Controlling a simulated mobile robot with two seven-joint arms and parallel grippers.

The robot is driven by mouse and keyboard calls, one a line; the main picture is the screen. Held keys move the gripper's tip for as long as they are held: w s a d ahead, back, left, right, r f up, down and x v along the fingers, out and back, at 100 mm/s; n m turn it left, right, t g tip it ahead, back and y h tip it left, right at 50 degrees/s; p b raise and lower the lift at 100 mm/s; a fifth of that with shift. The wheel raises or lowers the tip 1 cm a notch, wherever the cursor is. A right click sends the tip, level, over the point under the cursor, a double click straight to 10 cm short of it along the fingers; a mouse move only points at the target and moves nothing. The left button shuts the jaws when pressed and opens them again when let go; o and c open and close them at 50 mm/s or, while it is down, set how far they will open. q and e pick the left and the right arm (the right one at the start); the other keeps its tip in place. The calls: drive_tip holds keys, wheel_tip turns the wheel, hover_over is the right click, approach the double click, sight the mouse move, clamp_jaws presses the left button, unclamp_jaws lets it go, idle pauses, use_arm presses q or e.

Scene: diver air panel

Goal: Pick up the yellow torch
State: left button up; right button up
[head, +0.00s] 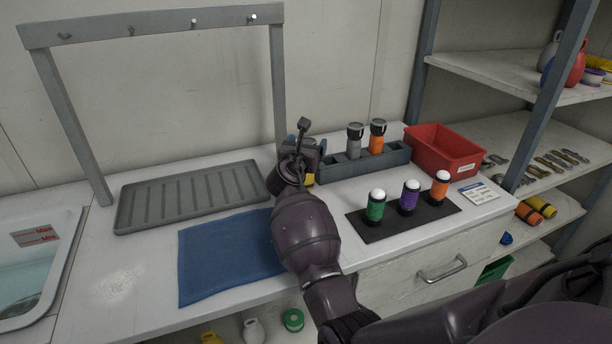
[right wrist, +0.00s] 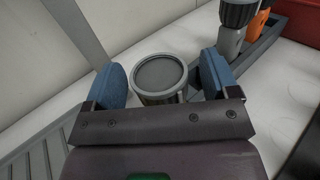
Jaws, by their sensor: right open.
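The yellow torch (head: 310,180) is mostly hidden behind my right gripper in the head view; only a small yellow patch shows, at the left end of the grey rack. In the right wrist view a round grey torch end (right wrist: 160,74) with a metallic rim sits between the two blue finger pads. My right gripper (head: 304,150) is open, with its fingers (right wrist: 166,82) on either side of that round end. A gap shows on the right side; contact on the left is unclear. My left gripper is not in view.
The grey rack (head: 336,170) holds a grey torch (head: 355,140) and an orange torch (head: 377,136). A red bin (head: 440,160) stands to the right. Green, purple and orange capped bottles stand on a black mat (head: 440,211). A blue cloth (head: 222,258) and grey tray (head: 190,197) lie left.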

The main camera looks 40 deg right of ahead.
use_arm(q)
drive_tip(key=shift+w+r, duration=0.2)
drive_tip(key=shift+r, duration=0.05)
use_arm(e)
drive_tip(key=shift+d, duration=0.1)
drive_tip(key=c, duration=1.4)
drive_tip(key=shift+r, duration=0.1)
clamp_jaws()
wheel_tip(320, 180, up, 9)
drive_tip(key=p, duration=0.3)
drive_tip(key=shift+f, duration=0.2)
drive_tip(key=shift+r, duration=0.65)
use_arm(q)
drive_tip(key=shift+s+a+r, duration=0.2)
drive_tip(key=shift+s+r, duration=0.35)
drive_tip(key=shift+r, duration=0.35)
use_arm(e)
drive_tip(key=shift+r, duration=0.1)
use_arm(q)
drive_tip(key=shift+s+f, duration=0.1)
